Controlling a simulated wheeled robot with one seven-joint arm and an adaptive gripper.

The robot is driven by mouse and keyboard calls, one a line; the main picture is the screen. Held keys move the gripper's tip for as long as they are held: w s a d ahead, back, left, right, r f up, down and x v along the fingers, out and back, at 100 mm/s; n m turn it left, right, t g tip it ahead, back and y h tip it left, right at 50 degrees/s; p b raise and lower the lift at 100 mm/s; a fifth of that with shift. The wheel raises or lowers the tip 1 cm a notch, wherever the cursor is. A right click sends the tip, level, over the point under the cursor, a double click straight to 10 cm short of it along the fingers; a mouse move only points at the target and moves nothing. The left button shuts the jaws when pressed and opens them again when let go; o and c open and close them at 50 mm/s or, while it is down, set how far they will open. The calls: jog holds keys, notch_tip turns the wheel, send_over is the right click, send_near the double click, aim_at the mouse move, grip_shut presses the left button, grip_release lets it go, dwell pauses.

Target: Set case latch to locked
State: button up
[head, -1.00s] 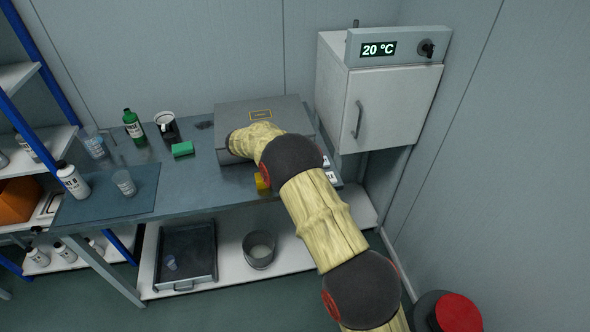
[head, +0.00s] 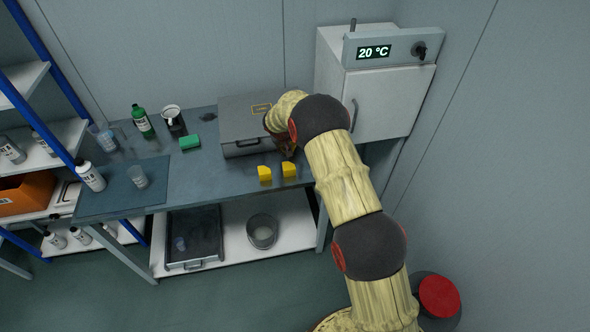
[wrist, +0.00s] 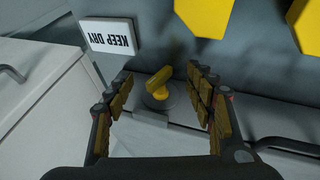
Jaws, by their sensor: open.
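The grey case (head: 238,112) sits on the bench with its lid shut. In the wrist view, a yellow latch (wrist: 157,84) with a stubby handle stands on a round grey base on the case's face. My gripper (wrist: 160,78) is open, with one finger on each side of the latch; I see gaps on both sides and cannot tell any contact. In the head view my gripper (head: 283,145) is at the right front of the case, and my arm hides the latch.
Two yellow blocks (head: 265,173) (head: 289,169) lie at the bench's front edge. A KEEP DRY label (wrist: 110,37) is near my gripper. The white cabinet (head: 388,100) stands at the right. A green sponge (head: 190,142) and bottles are left of the case.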

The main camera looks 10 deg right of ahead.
jog(key=shift+d+r+m+y+p, duration=0.2)
jog(key=shift+y+p, duration=0.35)
jog(key=shift+p, duration=1)
jog(key=shift+d+r+m+y+p, duration=0.15)
jog(key=shift+y+p, duration=0.4)
jog(key=shift+p, duration=1)
jog(key=shift+d+f+y+p, duration=0.1)
jog(key=shift+f+y+p, duration=0.15)
jog(key=shift+p, duration=0.3)
jog(key=shift+y+p, duration=0.35)
jog(key=shift+p, duration=0.35)
